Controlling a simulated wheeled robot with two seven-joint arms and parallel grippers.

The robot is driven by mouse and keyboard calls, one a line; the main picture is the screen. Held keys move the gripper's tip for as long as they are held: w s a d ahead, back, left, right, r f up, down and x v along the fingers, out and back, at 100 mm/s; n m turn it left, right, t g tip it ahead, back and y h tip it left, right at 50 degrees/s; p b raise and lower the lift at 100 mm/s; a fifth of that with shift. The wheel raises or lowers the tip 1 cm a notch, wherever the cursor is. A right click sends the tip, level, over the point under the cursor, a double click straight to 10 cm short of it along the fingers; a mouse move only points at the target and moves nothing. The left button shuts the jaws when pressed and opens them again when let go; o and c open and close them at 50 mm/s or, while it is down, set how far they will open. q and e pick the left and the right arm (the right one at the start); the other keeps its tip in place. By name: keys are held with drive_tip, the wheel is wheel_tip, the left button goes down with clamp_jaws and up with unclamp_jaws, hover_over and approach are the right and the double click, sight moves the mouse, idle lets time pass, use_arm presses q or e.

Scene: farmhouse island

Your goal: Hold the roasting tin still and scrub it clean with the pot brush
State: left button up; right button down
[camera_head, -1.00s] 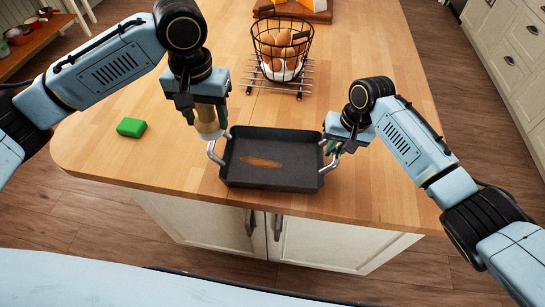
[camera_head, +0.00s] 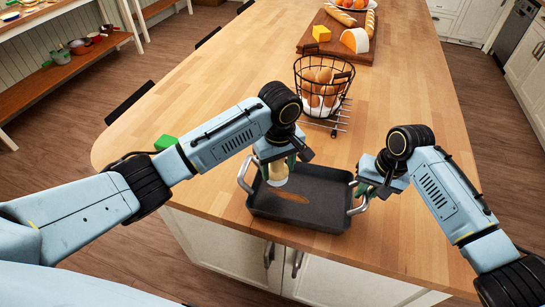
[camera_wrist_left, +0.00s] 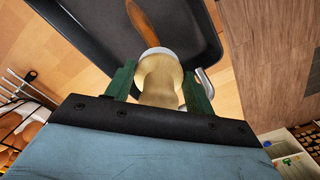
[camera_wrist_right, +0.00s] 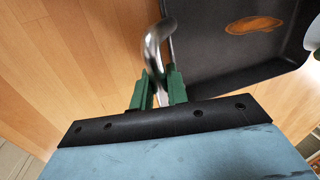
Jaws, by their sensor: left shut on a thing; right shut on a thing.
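The dark roasting tin (camera_head: 325,205) sits on the wooden island near its front edge, with a metal handle at each end. A brown stain (camera_head: 292,196) marks its floor; it also shows in the left wrist view (camera_wrist_left: 143,22). My left gripper (camera_head: 277,165) is shut on the pale pot brush (camera_wrist_left: 160,78), held upright over the tin's far left part. Whether the brush touches the tin's floor I cannot tell. My right gripper (camera_head: 364,183) is shut on the tin's right handle (camera_wrist_right: 153,48).
A green sponge (camera_head: 165,142) lies left of the tin, partly behind my left arm. A wire basket of eggs (camera_head: 322,88) stands on a rack behind the tin. A board (camera_head: 309,42) with cheese and bread is farther back.

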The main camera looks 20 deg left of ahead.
use_arm(q)
drive_tip(key=shift+f, duration=2.9)
use_arm(e)
drive_tip(key=shift+s+f, duration=0.2)
drive_tip(key=shift+f, duration=0.1)
use_arm(q)
wheel_tip(320, 180, down, 2)
drive_tip(key=shift+f, duration=0.15)
drive_tip(key=shift+w+d, duration=0.1)
drive_tip(key=shift+d, duration=0.85)
drive_tip(key=shift+c, duration=0.6)
drive_tip(key=shift+w+d, duration=0.15)
drive_tip(key=shift+d, duration=2.1)
drive_tip(key=shift+a, duration=0.4)
use_arm(e)
drive_tip(key=shift+d, duration=0.1)
use_arm(q)
drive_tip(key=shift+s+a, duration=0.15)
drive_tip(key=shift+a, duration=1.2)
drive_tip(key=shift+s+a, duration=0.1)
drive_tip(key=shift+a, duration=1.2)
drive_tip(key=shift+a+r, duration=0.2)
drive_tip(key=shift+r, duration=4.05)
